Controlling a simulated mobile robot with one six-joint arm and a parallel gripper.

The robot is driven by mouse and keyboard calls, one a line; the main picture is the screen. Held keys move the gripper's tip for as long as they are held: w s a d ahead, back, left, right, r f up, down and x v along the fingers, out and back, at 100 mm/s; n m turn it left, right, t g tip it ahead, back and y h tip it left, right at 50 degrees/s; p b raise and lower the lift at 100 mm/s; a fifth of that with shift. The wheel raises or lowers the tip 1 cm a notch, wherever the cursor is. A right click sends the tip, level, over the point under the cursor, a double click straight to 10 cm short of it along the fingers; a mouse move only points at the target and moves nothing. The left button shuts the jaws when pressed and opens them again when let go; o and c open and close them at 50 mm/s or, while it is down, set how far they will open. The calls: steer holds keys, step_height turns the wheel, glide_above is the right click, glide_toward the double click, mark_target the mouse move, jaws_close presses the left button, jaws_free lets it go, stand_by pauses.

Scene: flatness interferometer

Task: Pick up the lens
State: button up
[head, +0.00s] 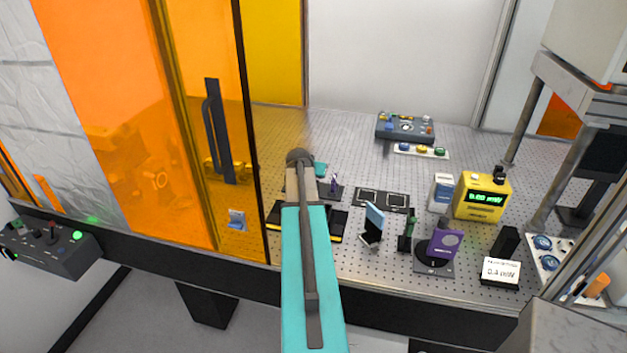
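I cannot make out for certain which optic is the lens. A purple mount (445,242) with a pale round mark stands upright on a black rotary stage at the front right of the perforated table. A slim dark holder (408,234) with a green part stands to its left. A small purple piece (335,183) stands on a dark base just right of my arm. My teal and grey arm reaches up the middle of the view. Its fingers do not show, so any hold is hidden.
A tilted light-blue plate (374,218) stands in a black holder. A yellow power meter (482,198), a white display card (500,271) and a grey control box (405,128) are on the table (345,130). An orange door (200,130) with a dark handle closes off the left. The back middle is fairly clear.

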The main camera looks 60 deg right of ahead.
stand_by(0.5)
jaws_close()
steer(key=shift+r, duration=0.1)
step_height(320, 180, up, 18)
steer(key=b, duration=0.6)
steer(key=shift+b, duration=0.4)
stand_by(0.3)
steer(key=shift+a+f, duration=0.15)
steer(key=shift+f, duration=0.05)
stand_by(0.5)
